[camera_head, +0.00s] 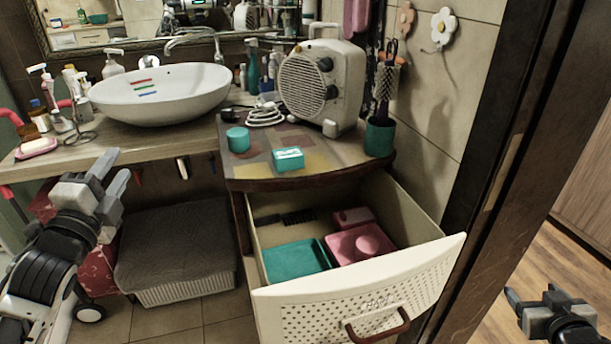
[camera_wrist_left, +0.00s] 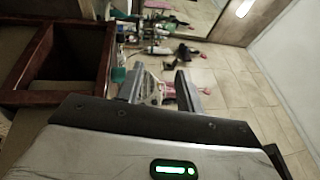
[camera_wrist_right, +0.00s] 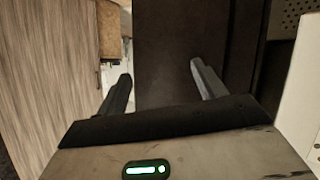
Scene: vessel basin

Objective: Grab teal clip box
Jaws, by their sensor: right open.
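The teal clip box (camera_head: 288,159) is a small box with a pale top. It sits on the patterned cabinet top (camera_head: 322,159), near its front edge and above the open drawer. My left gripper (camera_head: 112,172) is open and empty, left of the cabinet and in front of the counter. Its spread fingers also show in the left wrist view (camera_wrist_left: 156,86). My right gripper (camera_head: 533,293) is open at the lower right, beyond the drawer. In the right wrist view its fingers (camera_wrist_right: 160,82) are apart with nothing between them. I cannot make out the clip box in either wrist view.
A round teal jar (camera_head: 238,139) stands left of the box, a white heater (camera_head: 322,85) behind it, and a teal cup (camera_head: 379,137) with brushes to its right. The open drawer (camera_head: 360,290) juts out below, holding a teal tray (camera_head: 294,261) and pink items (camera_head: 360,243).

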